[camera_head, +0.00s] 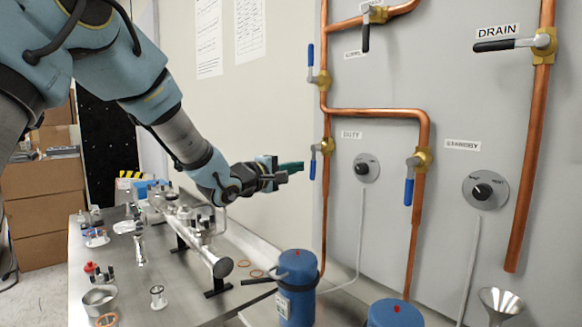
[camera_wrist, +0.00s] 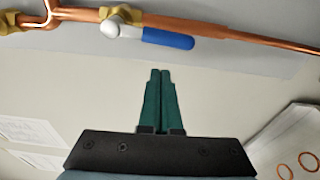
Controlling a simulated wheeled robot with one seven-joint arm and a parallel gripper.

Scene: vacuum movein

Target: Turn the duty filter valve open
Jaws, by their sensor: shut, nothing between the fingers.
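A brass valve (camera_head: 326,146) with a blue lever (camera_head: 312,167) sits on the left copper pipe, below a tee and left of the DUTY label (camera_head: 351,134). Its lever hangs straight down, along the pipe. In the wrist view what appears to be the same valve (camera_wrist: 121,17) is at the top, its blue lever (camera_wrist: 168,39) pointing right along the pipe. My gripper (camera_head: 300,166) is shut, with green fingers together and empty. It appears just left of the lever in the head view. The wrist view shows the fingertips (camera_wrist: 160,72) pointing towards the lever, with a gap between.
A second blue-levered valve (camera_head: 418,160) is on the middle pipe, its lever down. Another blue lever (camera_head: 311,56) points up above the tee. Dials (camera_head: 367,167) are on the grey panel. Blue canisters (camera_head: 297,285) and a metal pipe assembly (camera_head: 195,243) stand on the bench below.

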